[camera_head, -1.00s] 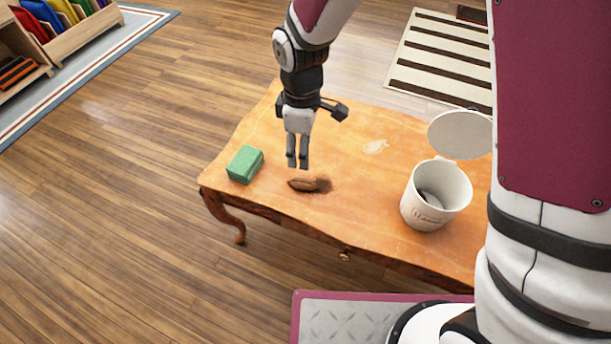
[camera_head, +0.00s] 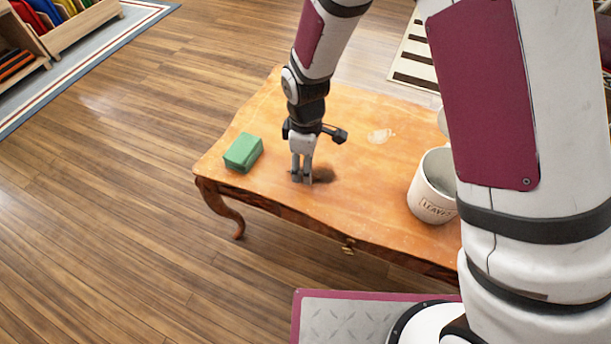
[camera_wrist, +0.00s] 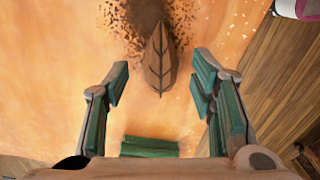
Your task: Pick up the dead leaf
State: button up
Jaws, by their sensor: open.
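The dead leaf (camera_wrist: 160,62) is brown, with dark veins and a pointed tip, and lies on the wooden table in the wrist view. My gripper (camera_wrist: 160,85) is open, with green-padded fingers on either side of the leaf's lower end. In the head view my gripper (camera_head: 302,181) is low, close to the tabletop. There the fingers hide most or all of the leaf. Dark crumbs of dirt (camera_head: 324,174) lie just to the right of the fingers and around the leaf's upper part in the wrist view.
A green sponge-like block (camera_head: 243,152) lies left of my gripper; it also shows in the wrist view (camera_wrist: 150,147). A white lettered bin (camera_head: 432,205) stands on the table (camera_head: 355,200) at right, partly behind my arm. A pale stain (camera_head: 380,136) marks the tabletop.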

jog(key=shift+f, duration=0.75)
jog(key=shift+r, duration=0.1)
jog(key=shift+c, duration=0.2)
jog(key=c, duration=0.8)
jog(key=shift+r, duration=0.1)
jog(key=shift+r+p, duration=0.3)
jog(key=shift+r, duration=0.25)
jog(key=r, duration=0.1)
jog(key=s+r+p, duration=0.1)
jog(key=shift+d+r, duration=0.15)
jog(key=shift+r, duration=0.15)
jog(key=s+d+p, duration=0.1)
jog(key=s, duration=0.3)
jog(key=s+d+p, duration=0.1)
jog(key=s, duration=0.4)
jog(key=s+d+r+p, duration=0.1)
jog(key=s+d, duration=0.1)
jog(key=s, duration=0.3)
jog(key=shift+s, duration=0.25)
